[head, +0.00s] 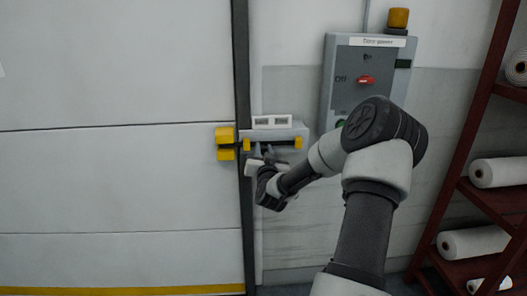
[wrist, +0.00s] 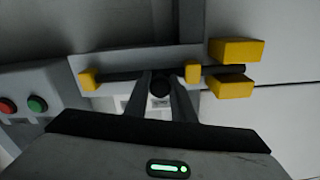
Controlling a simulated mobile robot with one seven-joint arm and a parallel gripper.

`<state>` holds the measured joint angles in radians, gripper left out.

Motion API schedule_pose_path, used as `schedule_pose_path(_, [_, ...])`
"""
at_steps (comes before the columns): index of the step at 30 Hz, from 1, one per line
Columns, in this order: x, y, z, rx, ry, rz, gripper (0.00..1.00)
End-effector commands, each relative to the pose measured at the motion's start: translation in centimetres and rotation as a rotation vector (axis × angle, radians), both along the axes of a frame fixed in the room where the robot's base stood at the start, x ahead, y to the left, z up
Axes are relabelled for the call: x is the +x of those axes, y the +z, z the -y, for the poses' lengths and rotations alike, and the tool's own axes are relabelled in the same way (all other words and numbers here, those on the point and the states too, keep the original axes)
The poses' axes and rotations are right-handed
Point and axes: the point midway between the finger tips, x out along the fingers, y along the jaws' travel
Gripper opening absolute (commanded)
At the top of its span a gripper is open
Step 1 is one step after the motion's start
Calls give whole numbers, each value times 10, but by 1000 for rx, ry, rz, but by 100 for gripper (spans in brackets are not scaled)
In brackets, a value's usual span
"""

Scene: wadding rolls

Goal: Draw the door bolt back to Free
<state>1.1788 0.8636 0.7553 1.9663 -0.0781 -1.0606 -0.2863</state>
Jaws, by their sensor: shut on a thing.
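The door bolt is a dark rod (wrist: 215,71) running through two yellow guides on a pale mounting plate (wrist: 130,61). In the wrist view its right end lies between the two yellow keeper blocks (wrist: 235,50), which sit on the white door (head: 120,180) in the head view. A dark round knob (wrist: 160,86) stands out from the rod between the guides, nearer the right one in the wrist view. My gripper (head: 262,158) is shut on this knob, one finger on each side. In the head view my gripper and wrist partly hide the rod and knob.
A small two-window label plate (head: 271,122) is above the bolt; its words are unreadable. A grey control box (head: 342,62) with a red switch (head: 366,79) hangs to the right, partly behind my arm. A red rack (head: 466,190) with white rolls stands far right.

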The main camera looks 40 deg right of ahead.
Motion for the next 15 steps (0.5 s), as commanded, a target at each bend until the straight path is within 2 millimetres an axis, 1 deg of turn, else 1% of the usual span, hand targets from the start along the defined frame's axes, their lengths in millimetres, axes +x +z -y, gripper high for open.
schedule_pose_path(3, [-3,-1,5,-2,0,1,0])
schedule_pose_path(5, [-9,-2,15,-5,-3,1,0])
schedule_pose_path(10, [-27,-2,45,-6,-4,1,0])
schedule_pose_path(12, [-33,-1,54,-5,-3,3,0])
schedule_pose_path(15, [-36,0,59,-2,-2,2,0])
